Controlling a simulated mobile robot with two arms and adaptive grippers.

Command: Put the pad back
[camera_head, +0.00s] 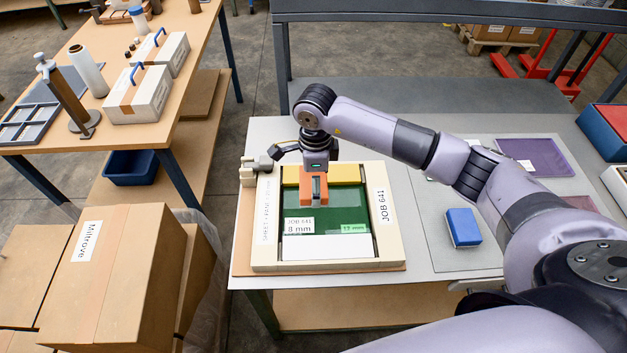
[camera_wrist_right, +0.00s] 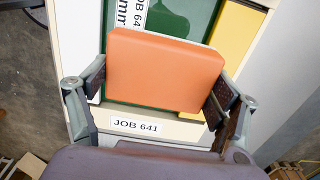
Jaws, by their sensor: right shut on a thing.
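My right gripper (camera_head: 316,176) is shut on an orange pad (camera_head: 304,192), which also shows between the two fingers in the right wrist view (camera_wrist_right: 165,72). The pad is over the upper middle of a cream frame (camera_head: 262,225) labelled JOB 641. Inside the frame are a dark green panel (camera_head: 345,212), a yellow strip (camera_head: 345,174) at the far end and a white strip (camera_head: 325,247) at the near end. Labels on the green read 8 mm and 12 mm. I cannot tell whether the pad touches the green panel. My left gripper is not in view.
A blue block (camera_head: 463,227) lies on a grey mat (camera_head: 440,255) right of the frame. A purple tray (camera_head: 537,157) and a red-topped blue box (camera_head: 607,130) are further right. A side table (camera_head: 175,120) and cardboard boxes (camera_head: 110,262) stand at the left.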

